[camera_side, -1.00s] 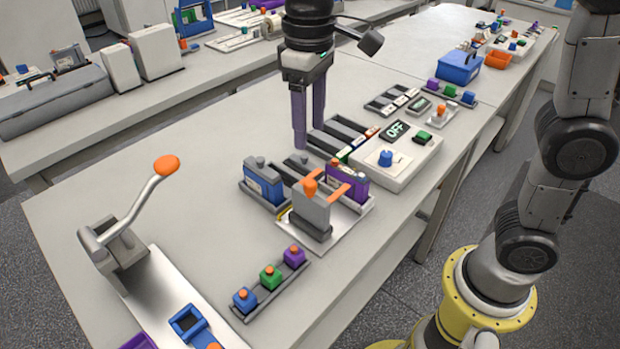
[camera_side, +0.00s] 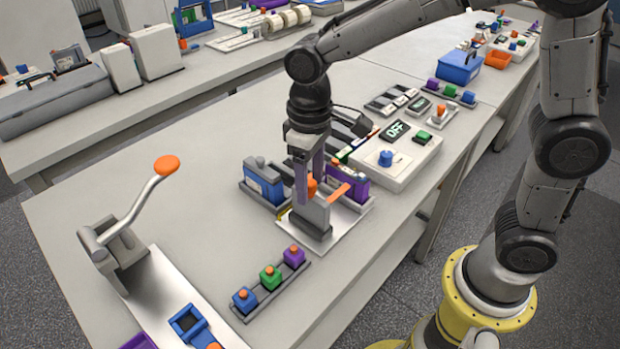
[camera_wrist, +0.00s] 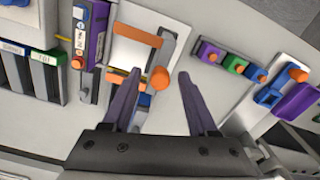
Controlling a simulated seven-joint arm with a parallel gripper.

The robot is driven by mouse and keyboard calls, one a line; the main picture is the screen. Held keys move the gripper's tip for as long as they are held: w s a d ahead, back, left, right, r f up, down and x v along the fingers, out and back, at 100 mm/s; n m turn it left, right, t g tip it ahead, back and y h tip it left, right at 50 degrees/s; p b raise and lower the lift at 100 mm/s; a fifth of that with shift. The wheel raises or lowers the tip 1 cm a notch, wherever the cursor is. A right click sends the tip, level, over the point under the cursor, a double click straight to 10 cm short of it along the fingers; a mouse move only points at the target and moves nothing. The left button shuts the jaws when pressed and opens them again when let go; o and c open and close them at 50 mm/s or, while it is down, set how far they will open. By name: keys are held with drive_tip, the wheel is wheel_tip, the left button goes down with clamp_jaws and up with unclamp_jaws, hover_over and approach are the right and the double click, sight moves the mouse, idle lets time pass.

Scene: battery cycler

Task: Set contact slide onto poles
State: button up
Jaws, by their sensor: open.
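The contact slide (camera_side: 313,215) is a grey block with an orange knob (camera_side: 312,186) on top and orange contact arms, on a white plate (camera_side: 345,220). My gripper (camera_side: 308,190) is open, pointing down at the knob from above. In the wrist view the knob (camera_wrist: 160,78) lies between the two fingertips (camera_wrist: 157,74), with gaps showing at both sides. The purple cell shows at left in the wrist view (camera_wrist: 97,35). Contact between finger and knob cannot be made out.
A rack with blue, green and purple capped pieces (camera_side: 256,303) lies in front. A press with an orange-tipped lever (camera_side: 140,205) stands at left. A cycler box reading OFF (camera_side: 400,150) and dark cell trays are behind to the right. The table left of the cells is clear.

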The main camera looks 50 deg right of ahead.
clamp_jaws()
idle(1.4)
